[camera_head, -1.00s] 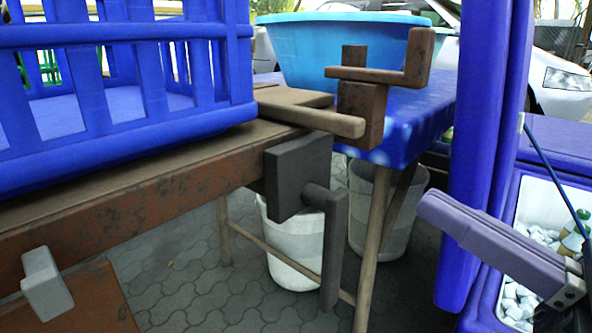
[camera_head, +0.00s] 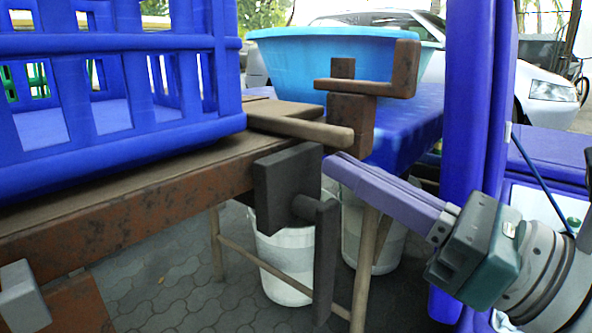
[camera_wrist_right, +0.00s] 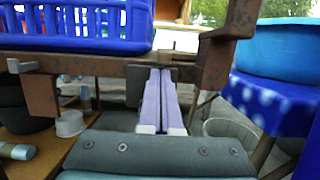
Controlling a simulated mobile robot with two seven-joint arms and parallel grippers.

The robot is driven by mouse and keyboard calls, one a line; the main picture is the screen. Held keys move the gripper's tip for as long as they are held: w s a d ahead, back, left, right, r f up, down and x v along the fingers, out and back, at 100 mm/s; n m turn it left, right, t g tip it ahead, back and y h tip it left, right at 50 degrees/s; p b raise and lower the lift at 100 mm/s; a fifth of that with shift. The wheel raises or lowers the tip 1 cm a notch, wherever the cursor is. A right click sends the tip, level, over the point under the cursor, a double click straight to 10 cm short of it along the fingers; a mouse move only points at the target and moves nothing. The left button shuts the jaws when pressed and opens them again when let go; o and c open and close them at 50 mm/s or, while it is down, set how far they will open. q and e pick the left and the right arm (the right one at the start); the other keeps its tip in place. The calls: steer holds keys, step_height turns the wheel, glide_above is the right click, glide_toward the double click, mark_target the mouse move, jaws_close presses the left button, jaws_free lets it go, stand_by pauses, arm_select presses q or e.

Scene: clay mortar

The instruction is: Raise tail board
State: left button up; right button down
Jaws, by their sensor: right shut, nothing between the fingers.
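My right gripper (camera_head: 338,166) is shut and empty. Its purple fingers reach in from the right, tips beside the dark grey block with a bent handle (camera_head: 287,186) at the end of the rusty brown beam (camera_head: 150,200). I cannot tell whether they touch. In the right wrist view the shut fingers (camera_wrist_right: 160,76) point forward below the beam (camera_wrist_right: 95,65). No part is clearly the tail board; a rusty brown panel (camera_head: 62,312) at the lower left, near a light grey block (camera_head: 22,296), may be it. My left gripper is not in view.
A blue slatted crate (camera_head: 110,150) sits on the beam. A brown bracket (camera_head: 350,112) stands beside a light blue tub (camera_head: 290,65) on a blue-covered table (camera_head: 410,125). White buckets (camera_head: 283,250) stand below. A blue post (camera_head: 475,130) rises at the right.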

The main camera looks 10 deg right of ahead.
steer(key=shift+r+m+p, duration=0.35)
steer(key=shift+m+p, duration=0.05)
steer(key=shift+p, duration=0.1)
steer(key=shift+r+m+h+p, duration=0.3)
steer(key=shift+p, duration=0.05)
steer(key=shift+s+a+r+m+t+p, duration=0.1)
steer(key=shift+r+m+t+p, duration=0.2)
steer(key=shift+r+m+p, duration=0.4)
steer(key=w+d+r+m+h+p, duration=0.3)
steer(key=r+m+p, duration=0.5)
steer(key=m+p, duration=0.4)
steer(key=shift+d+t+h+p, duration=0.3)
steer(key=shift+d+h+p, duration=0.2)
steer(key=shift+p, duration=0.85)
steer(key=shift+r, duration=0.1)
